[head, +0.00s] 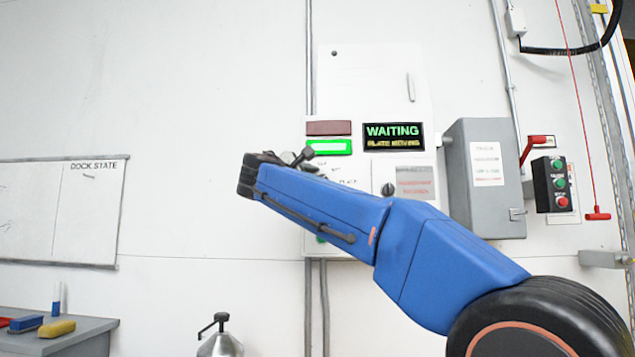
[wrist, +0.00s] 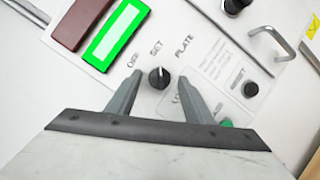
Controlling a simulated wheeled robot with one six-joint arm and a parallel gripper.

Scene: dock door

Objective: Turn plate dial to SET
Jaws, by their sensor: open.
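The plate dial (wrist: 159,77) is a round black knob on the white panel, below printed words that include SET and PLATE in the wrist view. A small pale mark shows on it, but I cannot tell for sure which word it points at. My gripper (wrist: 160,75) is open, with one grey finger on each side of the dial; contact is not clear. In the head view my gripper (head: 297,157) is at the panel, and my arm hides the dial.
A lit green lamp (head: 329,147) sits under a dark red lamp (head: 329,128). The display (head: 393,137) reads WAITING, with PLATE MOVING dimmer below. Another black knob (head: 388,190) is right of my arm. A grey box (head: 487,205) with a red lever (head: 531,150) stands further right.

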